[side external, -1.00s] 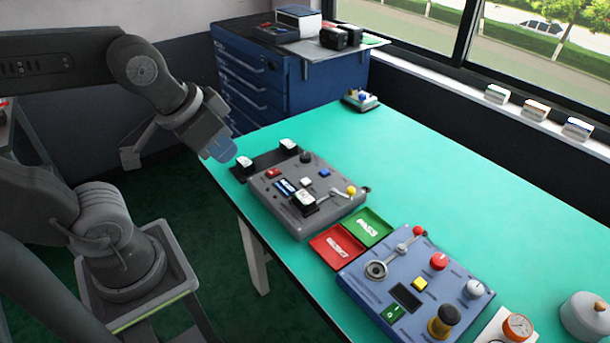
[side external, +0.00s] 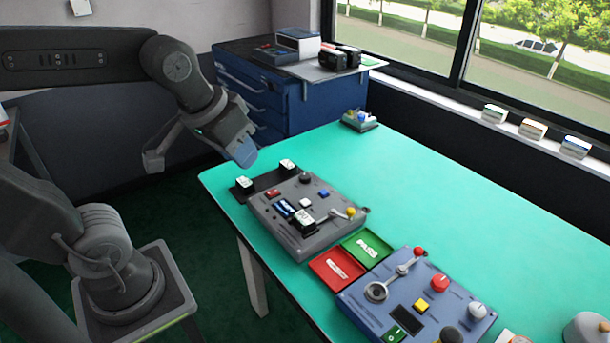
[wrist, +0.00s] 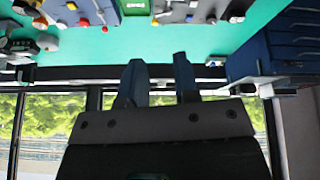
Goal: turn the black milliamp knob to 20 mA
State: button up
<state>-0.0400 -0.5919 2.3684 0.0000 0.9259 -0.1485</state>
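A black knob (side external: 305,178) stands near the back edge of a grey control box (side external: 290,240) on the green table. Its pointer and scale are too small to read. The box also carries red, white and blue buttons, a small display (side external: 283,207) and a yellow-tipped lever (side external: 350,212). My gripper (side external: 243,155) is in the air to the left of the knob and above the table's left end, touching nothing. In the wrist view my gripper's two blue fingers (wrist: 160,78) are apart with nothing between them.
A red tray (side external: 337,267) and a green PASS tray (side external: 367,247) lie beside the grey box. A blue control box (side external: 380,300) with a lever and knobs stands nearer. A blue drawer cabinet (side external: 285,95) is behind.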

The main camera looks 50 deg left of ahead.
jog(key=o, duration=0.5)
jog(key=w+a+n, duration=0.1)
jog(key=w, duration=0.2)
jog(key=w+a+n+g, duration=0.1)
jog(key=w+n, duration=0.1)
jog(key=w, duration=0.1)
jog(key=w+a+n, duration=0.1)
jog(key=w+n, duration=0.1)
jog(key=w, duration=0.1)
jog(key=shift+w+a+r+g, duration=0.3)
jog(key=shift+w+a, duration=0.1)
jog(key=shift+c, duration=0.2)
jog(key=shift+o, duration=0.7)
jog(key=w+a+f+n, duration=0.1)
jog(key=w+a+n, duration=0.2)
jog(key=w, duration=0.2)
jog(key=shift+w+f+g, duration=0.35)
jog(key=shift+g, duration=0.05)
jog(key=n+g, duration=0.3)
jog(key=n, duration=0.7)
send_over(305, 176)
notch_tip(305, 176, down, 14)
notch_tip(305, 176, down, 14)
jog(key=shift+r, duration=0.15)
jog(key=c, duration=0.9)
